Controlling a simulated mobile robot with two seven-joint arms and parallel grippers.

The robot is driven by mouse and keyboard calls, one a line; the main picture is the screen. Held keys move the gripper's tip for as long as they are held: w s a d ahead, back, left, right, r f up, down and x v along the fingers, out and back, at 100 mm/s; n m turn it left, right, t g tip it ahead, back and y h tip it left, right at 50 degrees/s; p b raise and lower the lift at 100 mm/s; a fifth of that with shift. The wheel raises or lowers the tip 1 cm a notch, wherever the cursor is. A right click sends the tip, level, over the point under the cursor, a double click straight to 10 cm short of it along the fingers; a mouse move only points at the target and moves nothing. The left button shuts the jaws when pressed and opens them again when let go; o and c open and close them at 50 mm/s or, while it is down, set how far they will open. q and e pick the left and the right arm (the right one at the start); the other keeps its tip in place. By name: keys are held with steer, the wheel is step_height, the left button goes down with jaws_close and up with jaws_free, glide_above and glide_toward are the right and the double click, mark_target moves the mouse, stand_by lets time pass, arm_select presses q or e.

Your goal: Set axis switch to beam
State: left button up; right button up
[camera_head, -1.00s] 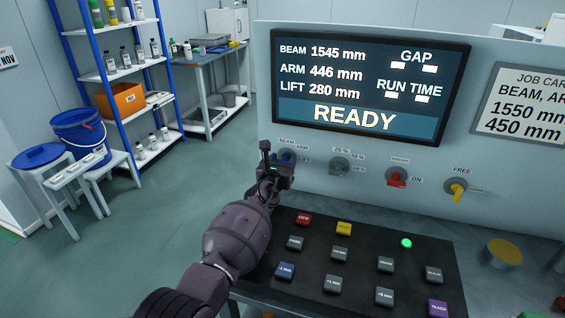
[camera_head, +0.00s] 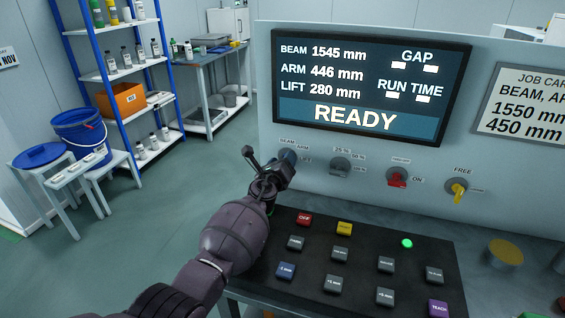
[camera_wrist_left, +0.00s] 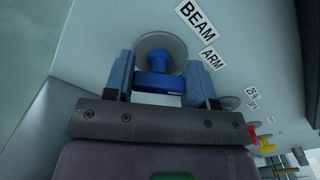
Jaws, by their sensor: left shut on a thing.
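The axis switch is a blue knob (camera_wrist_left: 158,80) on a round grey base, with BEAM and ARM labels beside it in the left wrist view. In the head view the switch (camera_head: 288,156) is mostly hidden behind my left gripper (camera_head: 282,168); BEAM, ARM and LIFT labels show around it. In the left wrist view my left gripper (camera_wrist_left: 160,84) has its two blue fingers on either side of the knob, shut on it. I cannot tell exactly which label the knob points to. The display (camera_head: 365,88) reads BEAM 1545 mm, ARM 446 mm, LIFT 280 mm and READY.
To the right on the panel are a grey selector (camera_head: 340,167), a red switch (camera_head: 397,178) and a yellow FREE switch (camera_head: 457,189). A dark keypad (camera_head: 350,265) with several buttons lies below, close to my left arm. A green lamp (camera_head: 407,243) is lit.

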arm_select(q)
steer(key=shift+f, duration=0.1)
arm_select(e)
steer(key=shift+s+a, duration=0.1)
steer(key=shift+s+f, duration=0.15)
steer(key=shift+s, duration=0.15)
arm_select(q)
steer(key=o, duration=0.9)
steer(key=shift+o, duration=0.2)
arm_select(e)
steer(key=shift+w, duration=0.15)
